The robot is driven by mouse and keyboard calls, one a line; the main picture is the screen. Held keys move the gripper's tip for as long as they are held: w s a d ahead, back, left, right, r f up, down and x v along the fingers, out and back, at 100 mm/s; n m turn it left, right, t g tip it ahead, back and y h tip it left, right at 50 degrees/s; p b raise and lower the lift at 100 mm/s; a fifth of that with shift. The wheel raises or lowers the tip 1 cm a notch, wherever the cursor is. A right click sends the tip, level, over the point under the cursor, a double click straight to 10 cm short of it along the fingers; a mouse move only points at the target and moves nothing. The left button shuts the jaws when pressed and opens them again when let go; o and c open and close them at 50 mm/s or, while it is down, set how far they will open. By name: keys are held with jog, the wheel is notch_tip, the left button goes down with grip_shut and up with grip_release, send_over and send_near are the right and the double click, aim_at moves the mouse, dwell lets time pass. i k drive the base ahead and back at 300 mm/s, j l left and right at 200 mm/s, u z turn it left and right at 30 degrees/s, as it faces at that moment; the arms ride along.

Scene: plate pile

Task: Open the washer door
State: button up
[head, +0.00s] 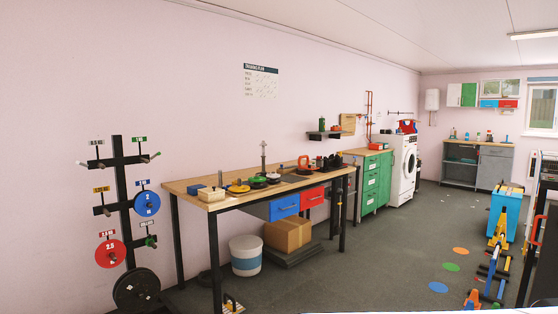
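The white front-loading washer (397,181) stands against the left wall, well back in the room, beyond the green drawer cabinet. Its round door (409,165) is on the side facing right into the room and is seen at a steep angle. The door looks closed, but it is small here. A red and blue item (407,127) sits on top of the washer. My gripper is not in view.
A wooden workbench (190,188) with plates and tools runs along the left wall before the green cabinet (370,190). A plate rack (123,200) stands at near left. A blue bin (503,216) and colored equipment stand at right. The grey floor between is mostly open.

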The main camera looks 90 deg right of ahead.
aim_at(410, 151)
jog(key=z, duration=3.7)
jog(key=i+u, duration=0.1)
jog(key=i, duration=0.6)
jog(key=i+l+u, duration=0.15)
jog(key=i, duration=0.55)
jog(key=i+u, duration=0.3)
jog(key=i, duration=0.95)
jog(key=i+z, duration=0.1)
jog(key=i, duration=1.1)
jog(key=i+j+z, duration=0.25)
jog(key=i, duration=1)
jog(key=l, duration=0.1)
